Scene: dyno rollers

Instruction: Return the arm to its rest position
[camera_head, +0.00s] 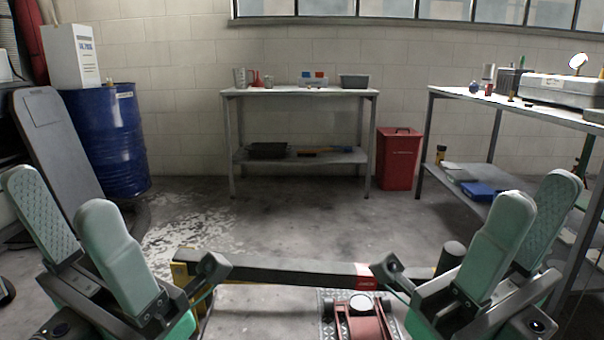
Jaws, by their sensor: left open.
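My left gripper (60,195) is at the lower left, pointing up, with two mint-green fingers spread apart and nothing between them. My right gripper (540,195) is at the lower right in a similar upright pose. Its two green fingers are apart, with the textured inner face of the outer one showing, and I see nothing held. The nearer finger partly overlaps the farther one. Neither gripper appears to touch any object.
A dark beam (290,270) with a red label crosses low between the grippers, with a red jack (357,322) in front. A blue drum (105,145) stands left, a metal table (300,92) and red bin (398,160) behind, a workbench (525,107) right. The middle floor is clear.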

